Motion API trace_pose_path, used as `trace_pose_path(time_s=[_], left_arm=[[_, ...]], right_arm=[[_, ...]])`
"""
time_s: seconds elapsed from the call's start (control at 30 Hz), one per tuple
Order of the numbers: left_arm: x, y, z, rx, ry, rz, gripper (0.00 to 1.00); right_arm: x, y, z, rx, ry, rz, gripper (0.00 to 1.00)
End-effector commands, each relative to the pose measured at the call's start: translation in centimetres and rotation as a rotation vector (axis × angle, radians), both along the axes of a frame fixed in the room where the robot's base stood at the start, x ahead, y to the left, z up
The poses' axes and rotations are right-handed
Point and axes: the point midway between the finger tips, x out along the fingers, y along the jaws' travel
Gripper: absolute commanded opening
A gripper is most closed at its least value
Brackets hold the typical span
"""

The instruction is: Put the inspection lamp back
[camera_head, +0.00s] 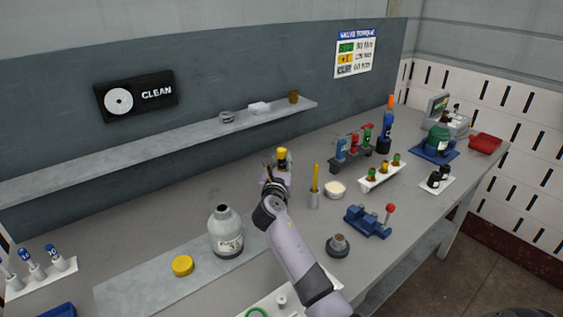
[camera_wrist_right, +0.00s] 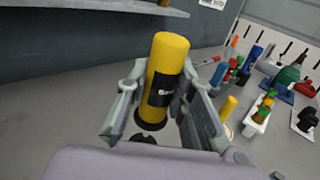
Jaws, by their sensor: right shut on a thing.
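The inspection lamp, a yellow cylinder with a black band and dark lower rim (camera_wrist_right: 168,68), stands nearly upright between the fingers of my right gripper (camera_wrist_right: 160,100), which is shut on it. In the head view only the lamp's yellow top (camera_head: 282,153) shows above my right gripper (camera_head: 275,178), over the back part of the bench. In the wrist view a small dark round piece (camera_wrist_right: 143,138) shows just below the lamp; I cannot tell whether they touch. My left gripper is not in view.
A grey bottle (camera_head: 226,235) and a yellow lid (camera_head: 183,266) stand left of my right arm. A grey holder with a yellow stick (camera_head: 315,190) and a cream-topped tub (camera_head: 335,189) are close on the right. A wall shelf (camera_head: 150,138) runs behind.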

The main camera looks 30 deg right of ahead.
Motion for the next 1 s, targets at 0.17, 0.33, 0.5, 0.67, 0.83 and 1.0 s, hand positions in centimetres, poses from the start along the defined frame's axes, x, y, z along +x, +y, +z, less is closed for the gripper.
trace_pose_path(time_s=[0.17, 0.33, 0.5, 0.67, 0.83, 1.0], left_arm=[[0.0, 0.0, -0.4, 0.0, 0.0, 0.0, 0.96], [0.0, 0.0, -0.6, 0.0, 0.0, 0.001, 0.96], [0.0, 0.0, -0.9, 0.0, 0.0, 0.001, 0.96], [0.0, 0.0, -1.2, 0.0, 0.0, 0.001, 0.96], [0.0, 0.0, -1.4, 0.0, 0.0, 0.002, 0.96], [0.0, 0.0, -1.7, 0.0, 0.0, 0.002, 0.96]], right_arm=[[0.0, 0.0, -0.5, -0.001, 0.0, 0.0, 0.0], [0.0, 0.0, -1.0, -0.001, 0.001, 0.0, 0.0], [0.0, 0.0, -1.4, -0.001, 0.001, 0.001, 0.0], [0.0, 0.0, -1.8, -0.001, 0.001, 0.001, 0.0], [0.0, 0.0, -2.2, -0.001, 0.0, 0.0, 0.0], [0.0, 0.0, -2.6, -0.002, 0.001, 0.0, 0.0]])
